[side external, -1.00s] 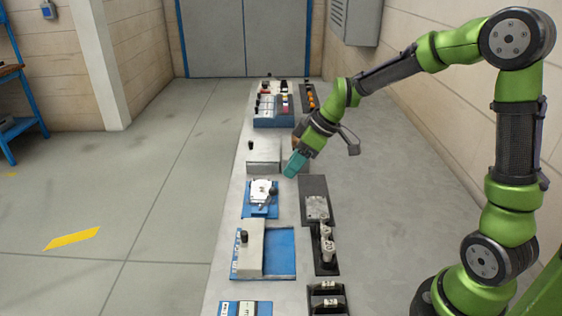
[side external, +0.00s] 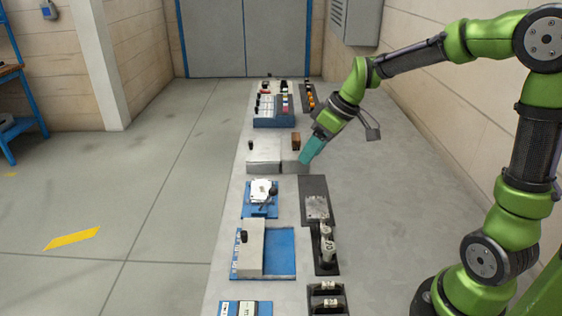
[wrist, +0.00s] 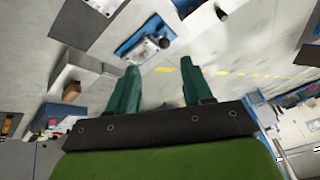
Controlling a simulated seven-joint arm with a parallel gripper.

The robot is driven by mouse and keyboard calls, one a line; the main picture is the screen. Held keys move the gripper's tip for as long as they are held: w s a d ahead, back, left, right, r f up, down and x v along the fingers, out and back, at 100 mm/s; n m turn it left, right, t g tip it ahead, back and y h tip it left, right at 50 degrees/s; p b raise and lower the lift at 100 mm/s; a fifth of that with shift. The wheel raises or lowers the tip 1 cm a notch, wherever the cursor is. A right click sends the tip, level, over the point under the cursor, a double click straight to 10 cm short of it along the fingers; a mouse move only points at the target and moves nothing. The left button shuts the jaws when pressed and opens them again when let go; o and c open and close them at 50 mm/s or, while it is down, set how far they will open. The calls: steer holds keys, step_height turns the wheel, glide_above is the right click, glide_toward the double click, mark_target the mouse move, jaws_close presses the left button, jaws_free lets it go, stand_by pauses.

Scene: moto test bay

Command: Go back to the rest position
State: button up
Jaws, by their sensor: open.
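My gripper (side external: 308,158) has teal fingers and hangs above the right side of the bench, near the grey metal block (side external: 264,150) in the side view. In the wrist view its two fingers (wrist: 160,80) stand apart with nothing between them. Bench and floor show beyond the fingertips. My green arm reaches in from the right, with its elbow high.
The long bench (side external: 225,215) carries a blue fixture with a white part (side external: 261,192), a blue tray (side external: 282,250), a dark plate (side external: 313,187), a brown block (side external: 296,141) and a rack of coloured parts (side external: 272,110). The grey surface right of them is clear.

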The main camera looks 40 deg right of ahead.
steer(key=s+a+r+m+t, duration=0.1)
steer(key=s+a+r+m, duration=0.1)
steer(key=s, duration=0.6)
steer(key=s+a+r+m+t+h, duration=0.1)
steer(key=s+a+r+m, duration=0.2)
steer(key=s+m, duration=0.2)
steer(key=s, duration=0.3)
steer(key=shift+s+a+t, duration=0.15)
steer(key=shift+a+t, duration=0.2)
steer(key=shift+t, duration=0.05)
steer(key=shift+r, duration=0.1)
